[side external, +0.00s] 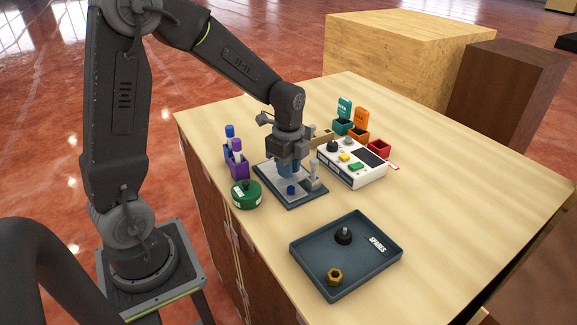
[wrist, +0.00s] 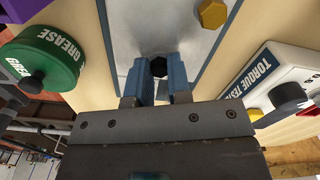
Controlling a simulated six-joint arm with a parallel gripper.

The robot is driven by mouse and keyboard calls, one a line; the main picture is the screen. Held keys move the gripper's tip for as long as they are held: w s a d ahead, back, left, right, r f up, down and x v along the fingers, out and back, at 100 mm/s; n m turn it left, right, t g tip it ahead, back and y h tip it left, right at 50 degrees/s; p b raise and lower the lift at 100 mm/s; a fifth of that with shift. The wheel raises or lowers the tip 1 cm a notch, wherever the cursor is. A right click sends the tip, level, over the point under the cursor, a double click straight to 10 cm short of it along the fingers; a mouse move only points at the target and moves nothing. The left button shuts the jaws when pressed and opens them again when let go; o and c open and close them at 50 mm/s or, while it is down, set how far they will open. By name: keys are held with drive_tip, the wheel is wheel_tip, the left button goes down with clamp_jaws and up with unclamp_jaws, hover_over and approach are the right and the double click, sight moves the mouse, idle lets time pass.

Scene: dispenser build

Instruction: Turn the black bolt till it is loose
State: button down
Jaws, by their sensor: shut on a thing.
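The black bolt (wrist: 158,66) shows its dark hex head in the wrist view, between the tips of my two blue fingers. My gripper (side external: 289,172) points down over the grey work plate (side external: 305,196) and is shut on the bolt. In the side view the fingers hide the bolt. The plate's pale metal surface (wrist: 190,42) fills the upper middle of the wrist view. I cannot tell how far the bolt is turned.
A brass hex bolt (wrist: 212,13) is near the gripper. The green grease pot (side external: 246,194) is left, the white torque tester (side external: 370,177) right. The spares tray (side external: 311,279) is in front.

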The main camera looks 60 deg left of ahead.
drive_tip(key=shift+n, duration=0.3)
drive_tip(key=n, duration=1.1)
drive_tip(key=shift+n, duration=0.3)
idle(0.4)
drive_tip(key=c, duration=1.1)
unclamp_jaws()
drive_tip(key=shift+o, duration=0.2)
drive_tip(key=shift+r, duration=0.15)
wheel_tip(320, 180, up, 14)
drive_tip(key=shift+f, duration=0.2)
